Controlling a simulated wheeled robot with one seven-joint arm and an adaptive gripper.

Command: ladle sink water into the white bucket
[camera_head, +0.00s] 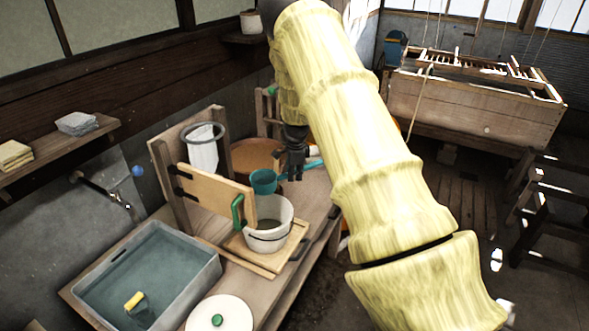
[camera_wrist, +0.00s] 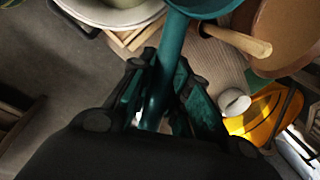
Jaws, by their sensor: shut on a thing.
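My gripper (camera_head: 295,172) is shut on the handle of a teal ladle. The ladle's cup (camera_head: 263,181) is above the far rim of the white bucket, and looks upright. In the wrist view the teal handle (camera_wrist: 160,85) runs between my fingers, and part of the cup shows at the top edge. The white bucket (camera_head: 284,220) stands on a wooden board on the bench; its inside looks dark, and I cannot tell how much water it holds. The grey sink (camera_head: 206,278) at lower left holds teal water (camera_head: 155,270). The ladle's contents are hidden.
A yellow-handled tool (camera_head: 136,301) sits in the sink. A white lid with a green knob (camera_head: 217,320) lies in front. A brown tub (camera_head: 258,153) is behind.

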